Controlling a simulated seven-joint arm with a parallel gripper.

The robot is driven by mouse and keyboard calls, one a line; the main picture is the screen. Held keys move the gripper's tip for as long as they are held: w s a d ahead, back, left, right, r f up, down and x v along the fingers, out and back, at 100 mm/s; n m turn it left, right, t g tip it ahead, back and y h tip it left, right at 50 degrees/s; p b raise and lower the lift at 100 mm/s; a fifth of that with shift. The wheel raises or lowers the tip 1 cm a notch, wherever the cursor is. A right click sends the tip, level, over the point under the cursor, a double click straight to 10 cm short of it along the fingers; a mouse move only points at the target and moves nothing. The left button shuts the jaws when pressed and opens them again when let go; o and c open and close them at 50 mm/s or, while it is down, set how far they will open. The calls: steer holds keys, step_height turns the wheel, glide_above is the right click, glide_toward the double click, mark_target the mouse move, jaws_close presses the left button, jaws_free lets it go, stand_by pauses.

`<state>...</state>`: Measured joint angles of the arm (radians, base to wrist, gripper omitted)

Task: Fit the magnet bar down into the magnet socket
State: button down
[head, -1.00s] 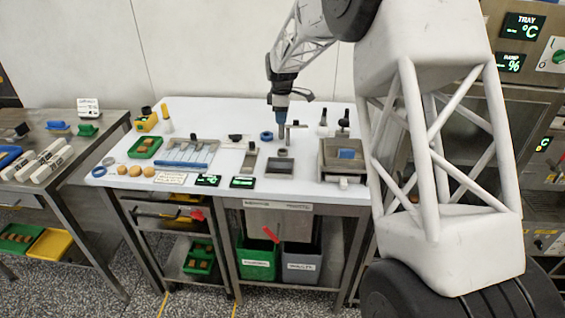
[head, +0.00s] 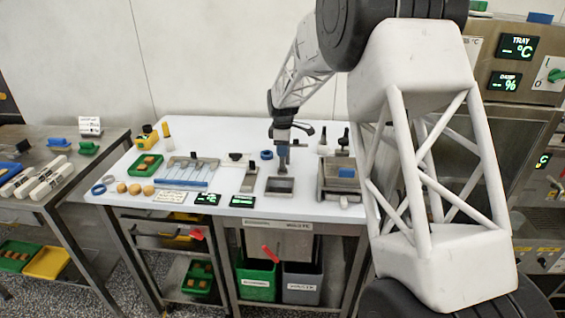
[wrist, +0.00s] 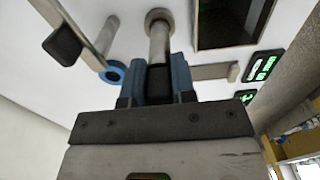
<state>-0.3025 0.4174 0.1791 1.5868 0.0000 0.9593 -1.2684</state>
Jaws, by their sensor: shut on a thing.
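My gripper (wrist: 157,84) has blue fingers, shut on the magnet bar (wrist: 159,45), a grey cylinder reaching away from the fingers in the wrist view. At its far end is a round grey collar, the magnet socket (wrist: 158,15), on the white table. The bar's end meets the socket in the picture; I cannot tell how deep it sits, if at all. In the head view my gripper (head: 283,152) points straight down behind the grey tray, with the bar (head: 283,166) beneath it, looking upright. The socket is mostly hidden there.
A grey open tray (head: 279,187) lies just in front of the bar. A blue ring (head: 266,155) lies behind it to the left. A flat metal scraper (head: 249,180) is left, and a steel box with a blue block (head: 347,173) stands right. Labelled bins are below.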

mark_target(282, 169)
steer(key=shift+f, duration=0.6)
steer(key=shift+f, duration=1.85)
steer(key=shift+f, duration=0.1)
steer(key=c, duration=0.9)
jaws_free()
steer(key=shift+c, duration=0.2)
step_height(282, 169, up, 12)
steer(key=shift+r, duration=0.1)
